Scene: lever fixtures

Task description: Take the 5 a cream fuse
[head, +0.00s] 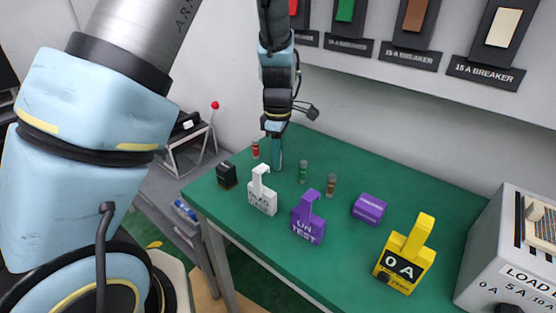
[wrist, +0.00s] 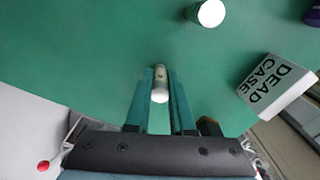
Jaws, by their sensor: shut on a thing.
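The cream fuse (wrist: 160,84) is a small pale upright cylinder between my fingers in the wrist view. My gripper (wrist: 160,95) is shut on it, one finger on each side. In the head view my gripper (head: 277,163) points down at the far left part of the green table, and its fingers hide the fuse there. I cannot tell whether the fuse touches the table. A red fuse (head: 255,149) stands to the left of my gripper. A green fuse (head: 303,171) and a brown fuse (head: 331,185) stand to the right.
A grey load box (head: 505,260) is at the right. Breakers line the wall.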

